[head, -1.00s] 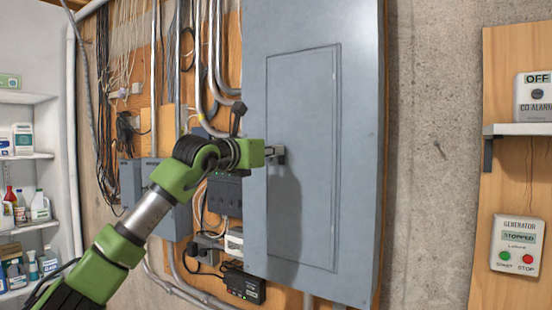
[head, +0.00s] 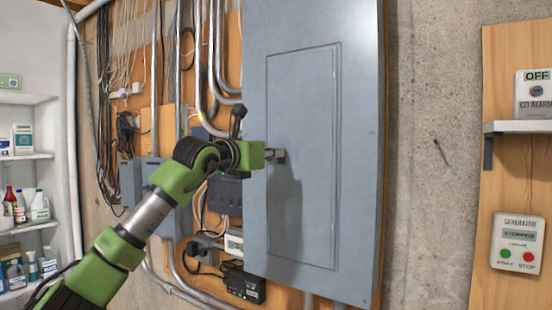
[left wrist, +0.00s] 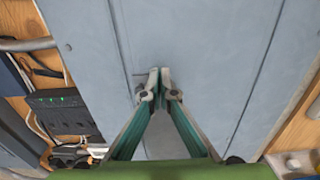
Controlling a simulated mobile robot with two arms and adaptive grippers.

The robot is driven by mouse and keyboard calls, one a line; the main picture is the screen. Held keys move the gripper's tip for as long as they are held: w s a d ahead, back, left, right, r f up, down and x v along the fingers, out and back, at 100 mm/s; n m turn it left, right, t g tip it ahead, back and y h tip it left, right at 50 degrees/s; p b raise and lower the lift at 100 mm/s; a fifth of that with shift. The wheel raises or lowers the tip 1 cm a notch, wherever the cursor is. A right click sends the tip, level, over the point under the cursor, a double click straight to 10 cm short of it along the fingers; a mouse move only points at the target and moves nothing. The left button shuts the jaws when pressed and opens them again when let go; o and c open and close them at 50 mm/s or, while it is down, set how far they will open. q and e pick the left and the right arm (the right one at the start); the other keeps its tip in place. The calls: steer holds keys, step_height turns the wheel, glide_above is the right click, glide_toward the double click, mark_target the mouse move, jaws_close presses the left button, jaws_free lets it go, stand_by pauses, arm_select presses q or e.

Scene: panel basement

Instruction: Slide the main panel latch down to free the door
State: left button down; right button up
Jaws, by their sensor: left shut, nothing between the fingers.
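The grey main panel (head: 350,150) hangs on the wall in the middle of the head view, its inner door (head: 305,120) flush with the cover. My left gripper (head: 278,155) is at the left edge of that door, about halfway up. In the left wrist view my left gripper (left wrist: 159,72) has its two fingertips together against or just in front of the panel face (left wrist: 200,40), with nothing between them. A small dark line shows just left of the fingertips; the latch itself is hidden or too small to make out. My right gripper is not in view.
Left of the panel are conduits, cables and a black box with green lights (left wrist: 62,112). A shelf with bottles (head: 25,215) stands far left. On the right are a CO alarm (head: 535,95) and a generator control (head: 517,243). Bare concrete lies between.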

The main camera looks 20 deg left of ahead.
arm_select(q)
steer(key=shift+f, duration=0.25)
steer(key=shift+r, duration=0.25)
stand_by(0.4)
steer(key=b+v, duration=0.5)
steer(key=v, duration=0.2)
stand_by(0.5)
